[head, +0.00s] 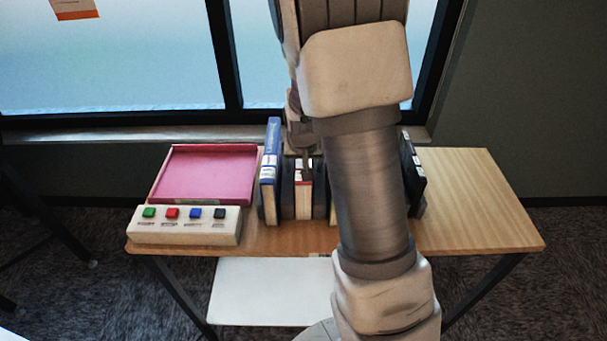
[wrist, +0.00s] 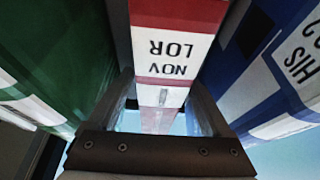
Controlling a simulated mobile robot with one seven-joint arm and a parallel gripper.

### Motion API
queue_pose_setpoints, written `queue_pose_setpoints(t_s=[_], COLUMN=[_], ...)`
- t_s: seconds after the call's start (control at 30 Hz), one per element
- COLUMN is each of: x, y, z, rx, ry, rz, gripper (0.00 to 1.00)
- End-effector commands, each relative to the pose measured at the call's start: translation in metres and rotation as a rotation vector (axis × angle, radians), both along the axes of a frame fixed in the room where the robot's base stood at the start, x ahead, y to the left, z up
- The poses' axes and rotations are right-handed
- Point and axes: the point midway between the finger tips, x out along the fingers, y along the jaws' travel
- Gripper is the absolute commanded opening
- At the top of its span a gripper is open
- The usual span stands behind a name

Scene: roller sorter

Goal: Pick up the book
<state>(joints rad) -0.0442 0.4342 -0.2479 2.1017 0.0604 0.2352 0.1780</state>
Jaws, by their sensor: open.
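A red book with a white label reading NOV LOR (wrist: 175,45) stands upright in a row on the table; its spine also shows in the head view (head: 303,202). My gripper (wrist: 160,92) is open, with one finger on each side of the red book in the wrist view. I cannot tell whether the fingers touch it. In the head view my gripper (head: 307,168) is at the top of the red book, partly hidden by my arm.
In the wrist view a green book (wrist: 55,50) is left of the red one and a blue book (wrist: 265,70) right. A tall blue book (head: 270,170), a pink tray (head: 210,150) and a button box (head: 190,232) stand left; a black book (head: 412,175) stands right. The table's right end is clear.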

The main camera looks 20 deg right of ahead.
Motion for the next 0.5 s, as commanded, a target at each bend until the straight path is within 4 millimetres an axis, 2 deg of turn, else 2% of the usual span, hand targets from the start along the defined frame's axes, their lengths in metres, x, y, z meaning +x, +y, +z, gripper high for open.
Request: queue_pose_setpoints(t_s=[0.13,0.17,0.5], x=[0.0001,0.0002,0.0], y=[0.0001,0.0,0.0001], z=[0.0004,0.0005,0.0006], rx=[0.0,0.0,0.0], ry=[-0.001,-0.001,-0.001], rz=[0.0,0.0,-0.001], gripper=[0.82,0.79,0.18])
